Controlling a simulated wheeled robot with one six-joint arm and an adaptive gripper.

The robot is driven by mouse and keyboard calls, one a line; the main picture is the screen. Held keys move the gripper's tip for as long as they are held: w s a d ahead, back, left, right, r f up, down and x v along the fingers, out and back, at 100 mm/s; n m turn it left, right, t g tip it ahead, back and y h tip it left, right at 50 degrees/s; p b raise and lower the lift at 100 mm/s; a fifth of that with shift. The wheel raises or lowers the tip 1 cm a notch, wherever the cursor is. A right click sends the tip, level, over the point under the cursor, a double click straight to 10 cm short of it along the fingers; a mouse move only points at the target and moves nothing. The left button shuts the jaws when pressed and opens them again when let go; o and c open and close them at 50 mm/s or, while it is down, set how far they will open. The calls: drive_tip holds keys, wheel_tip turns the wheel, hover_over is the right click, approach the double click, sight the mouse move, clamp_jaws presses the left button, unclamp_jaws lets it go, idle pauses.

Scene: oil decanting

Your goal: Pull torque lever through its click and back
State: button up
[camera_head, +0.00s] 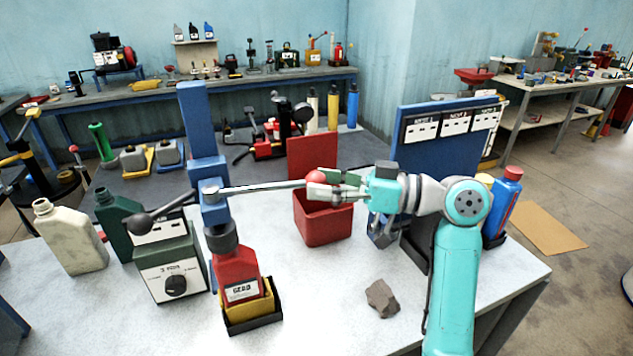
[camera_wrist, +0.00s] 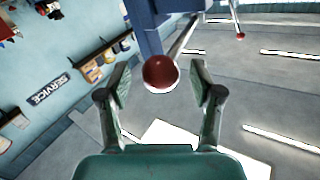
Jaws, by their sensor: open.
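The torque lever (camera_head: 262,187) is a silver rod that runs right from a blue upright post (camera_head: 205,130). A red ball knob (camera_head: 316,177) caps its right end, and a dark ball (camera_head: 143,222) is on the far left side. My gripper (camera_head: 322,186) is open at the knob, coming from the right. In the wrist view the knob (camera_wrist: 160,73) sits midway between the two fingertips, with a visible gap on each side. The fingers are not closed on it. A red bottle (camera_head: 236,274) stands in a yellow and black holder below the post.
A red open bin (camera_head: 322,222) stands below my gripper. A grey rock-like lump (camera_head: 381,298) lies on the white tabletop (camera_head: 310,325). A green dial box (camera_head: 172,272) and bottles are at left; a blue label board (camera_head: 448,150) stands at right. The front middle of the table is clear.

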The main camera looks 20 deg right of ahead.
drive_tip(key=shift+x, duration=0.75)
clamp_jaws()
drive_tip(key=shift+s+a, duration=0.1)
